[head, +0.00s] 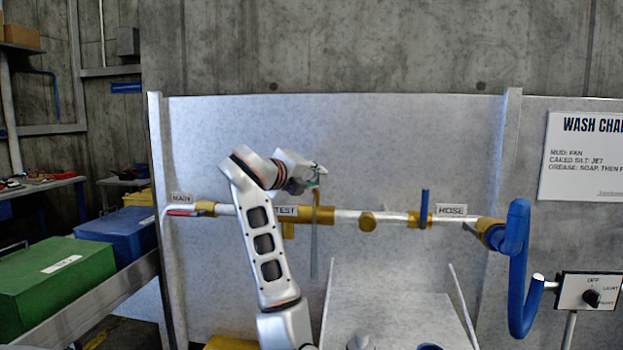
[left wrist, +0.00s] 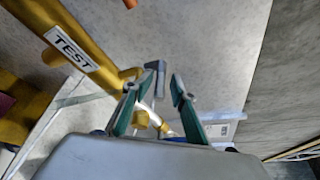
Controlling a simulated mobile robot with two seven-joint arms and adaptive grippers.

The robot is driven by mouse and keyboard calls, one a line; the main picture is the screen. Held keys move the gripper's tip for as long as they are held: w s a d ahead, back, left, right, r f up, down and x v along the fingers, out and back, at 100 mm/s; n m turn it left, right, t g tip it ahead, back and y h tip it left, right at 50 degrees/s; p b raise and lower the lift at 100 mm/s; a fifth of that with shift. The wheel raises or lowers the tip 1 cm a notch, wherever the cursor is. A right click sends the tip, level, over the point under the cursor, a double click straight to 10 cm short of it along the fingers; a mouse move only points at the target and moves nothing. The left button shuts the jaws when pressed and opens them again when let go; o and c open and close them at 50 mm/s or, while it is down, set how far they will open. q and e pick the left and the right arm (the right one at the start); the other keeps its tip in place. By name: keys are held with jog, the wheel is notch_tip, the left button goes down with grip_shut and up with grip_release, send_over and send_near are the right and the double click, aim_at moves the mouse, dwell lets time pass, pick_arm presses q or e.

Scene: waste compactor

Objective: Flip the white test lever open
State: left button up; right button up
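My left gripper (head: 318,172) is in front of the wash panel, just above the pipe and right of the TEST label (head: 287,211). In the left wrist view its teal fingers (left wrist: 164,82) are apart, with grey tips and a gap between them. I cannot make out anything clamped in that gap. The TEST label also shows in the left wrist view (left wrist: 71,48) on the brass pipe. No white lever is clearly distinguishable; the arm and gripper cover part of the pipe beside the label. A thin grey bar (head: 314,245) hangs below the gripper. My right gripper is not in view.
The pipe carries a red lever (head: 181,213) by the MAIN label at the left and an upright blue lever (head: 425,203) by the HOSE label. A blue hose (head: 518,270) hangs at the right. Green (head: 55,285) and blue (head: 120,232) bins stand at the left.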

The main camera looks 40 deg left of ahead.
pick_arm(q)
jog(key=v, duration=0.8)
dwell(0.5)
